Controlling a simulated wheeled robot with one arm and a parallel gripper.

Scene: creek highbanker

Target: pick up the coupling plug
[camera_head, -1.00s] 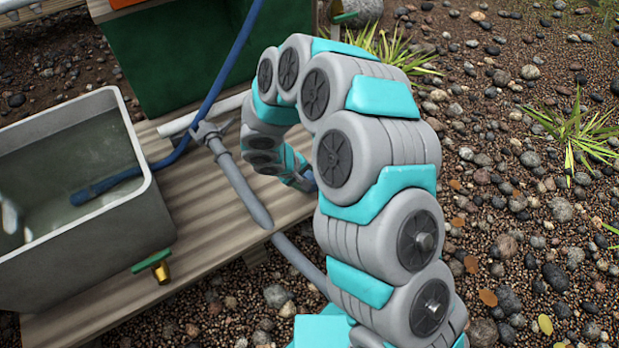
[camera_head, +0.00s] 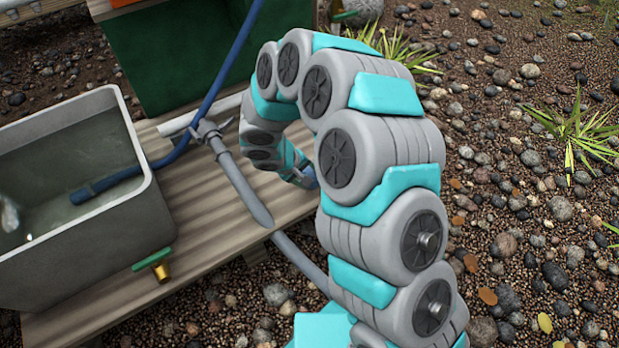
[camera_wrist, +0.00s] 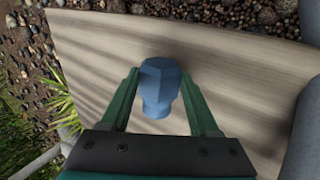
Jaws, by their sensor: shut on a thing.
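The coupling plug (camera_wrist: 159,88) is a small blue faceted piece, seen in the wrist view over the wooden board. My gripper (camera_wrist: 159,78) has a green finger on each side of the plug and is shut on it. From this angle I cannot tell whether the plug touches the board. In the head view, my arm hides most of the gripper, and only a small blue patch (camera_head: 309,177) shows at its end.
A grey tub (camera_head: 160,205) of water with a blue hose (camera_head: 215,85) stands on the wooden board (camera_head: 205,225) at left. A grey pipe with a valve (camera_head: 240,180) lies beside my arm. A green box (camera_head: 175,60) stands behind. Pebbly ground lies at right.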

